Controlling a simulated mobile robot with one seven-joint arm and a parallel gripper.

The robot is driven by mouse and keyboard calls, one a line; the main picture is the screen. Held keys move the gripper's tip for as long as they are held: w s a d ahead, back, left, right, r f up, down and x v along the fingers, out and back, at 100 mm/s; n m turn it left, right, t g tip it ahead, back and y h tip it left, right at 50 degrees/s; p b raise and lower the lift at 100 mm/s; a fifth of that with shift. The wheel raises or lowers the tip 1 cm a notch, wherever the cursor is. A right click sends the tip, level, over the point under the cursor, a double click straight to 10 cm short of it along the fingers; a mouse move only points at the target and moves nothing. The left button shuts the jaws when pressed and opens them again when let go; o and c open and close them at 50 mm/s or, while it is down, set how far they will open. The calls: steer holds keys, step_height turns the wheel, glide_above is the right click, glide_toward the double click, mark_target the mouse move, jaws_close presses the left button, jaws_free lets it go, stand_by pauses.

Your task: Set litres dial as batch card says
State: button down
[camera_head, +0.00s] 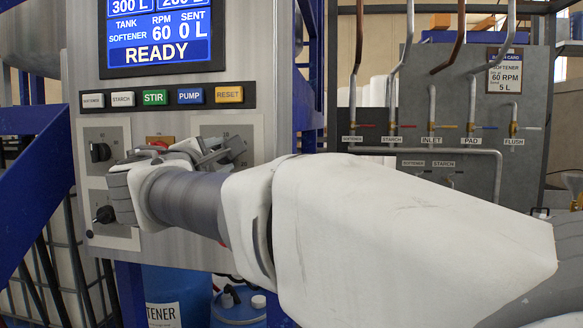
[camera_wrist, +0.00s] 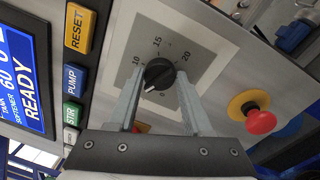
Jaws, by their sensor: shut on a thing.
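The litres dial (camera_wrist: 159,73) is a round black knob on a pale scale plate (camera_wrist: 180,33) in the wrist view, with 0, 10, 15 and 20 readable. Its white mark points to the lower left of that picture, between 0 and 10; a finger hides part of the scale there. My gripper (camera_wrist: 160,77) is shut on the knob, one finger on each side. In the head view my gripper (camera_head: 218,152) covers most of this dial. The batch card (camera_head: 504,71) at the upper right reads softener, 60 RPM, 5 L.
The screen (camera_head: 160,35) reads softener, 60 RPM, sent 0 L, READY. Below it is a row of buttons, including STIR (camera_head: 155,97) and PUMP (camera_head: 190,96). Two other black knobs (camera_head: 100,152) sit at the left. A red mushroom button (camera_wrist: 261,121) is beside the dial plate.

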stand_by(0.5)
steer(key=shift+c, duration=1.6)
jaws_free()
steer(key=shift+s, duration=0.15)
